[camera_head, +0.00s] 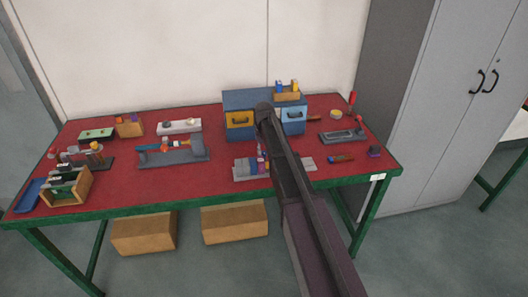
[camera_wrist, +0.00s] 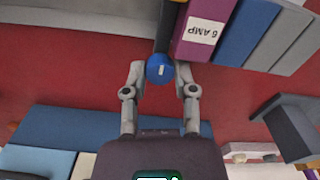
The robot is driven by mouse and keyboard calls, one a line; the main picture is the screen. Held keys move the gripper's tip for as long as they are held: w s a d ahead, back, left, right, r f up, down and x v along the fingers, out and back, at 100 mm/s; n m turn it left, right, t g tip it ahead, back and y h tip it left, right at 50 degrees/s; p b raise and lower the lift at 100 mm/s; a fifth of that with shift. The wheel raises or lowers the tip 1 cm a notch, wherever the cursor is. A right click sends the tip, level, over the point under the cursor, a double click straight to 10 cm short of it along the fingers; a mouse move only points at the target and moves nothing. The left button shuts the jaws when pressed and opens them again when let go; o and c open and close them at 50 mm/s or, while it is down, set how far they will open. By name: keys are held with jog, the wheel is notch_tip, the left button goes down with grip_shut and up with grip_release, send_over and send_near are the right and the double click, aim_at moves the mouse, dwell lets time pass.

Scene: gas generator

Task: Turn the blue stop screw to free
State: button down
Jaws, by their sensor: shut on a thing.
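The blue stop screw (camera_wrist: 159,68) shows in the wrist view as a small round blue head with a light mark on it. My gripper (camera_wrist: 160,72) has one finger on each side of the screw and is shut on it. Just behind the screw is a row of blocks, including a purple block (camera_wrist: 198,30) labelled "6 AMP". In the head view, a grey rail unit (camera_head: 243,172) with small coloured blocks sits at the table's front middle. My arm covers part of it there, and I cannot make out the screw or my fingers.
The red table (camera_head: 215,157) has a blue cabinet with yellow and light blue drawers (camera_head: 240,119) behind the rail unit. A grey fixture (camera_head: 180,156) stands left and another fixture (camera_head: 343,136) right. Blue (camera_wrist: 235,35) and grey blocks adjoin the purple one.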

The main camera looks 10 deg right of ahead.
jog(key=shift+s, duration=0.15)
jog(key=shift+c, duration=2)
grip_release()
jog(key=shift+m, duration=0.5)
